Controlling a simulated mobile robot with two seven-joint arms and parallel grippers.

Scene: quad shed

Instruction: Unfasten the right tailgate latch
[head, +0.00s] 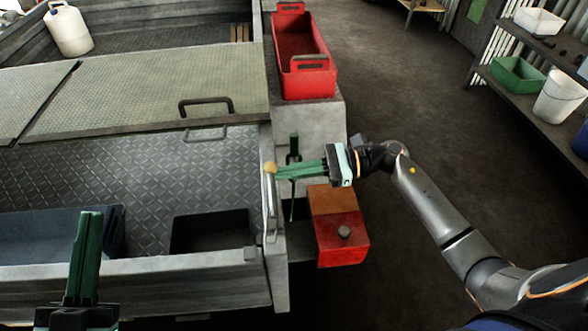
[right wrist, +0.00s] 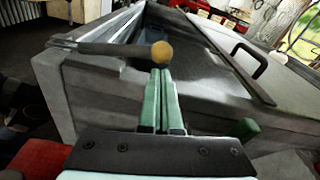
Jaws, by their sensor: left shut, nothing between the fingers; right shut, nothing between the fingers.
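The right tailgate latch is a thin metal lever (head: 271,205) with a tan ball knob (head: 271,168) on its end, at the right corner of the grey tailgate (head: 160,285). In the right wrist view the lever (right wrist: 105,48) runs left from the knob (right wrist: 161,52). My right gripper (head: 279,173) is shut and empty, its green fingertips close beside the knob. In the right wrist view its fingertips (right wrist: 160,72) sit just below the knob; I cannot tell whether they touch. My left gripper (head: 90,216) is shut and empty over the tailgate at lower left.
A blue-grey bin (head: 60,232) and a dark square recess (head: 210,232) are in the bed behind the tailgate. A black handle (head: 206,103) stands on the lid. A red crate (head: 303,62) and a red tail light (head: 341,238) are near my right arm.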

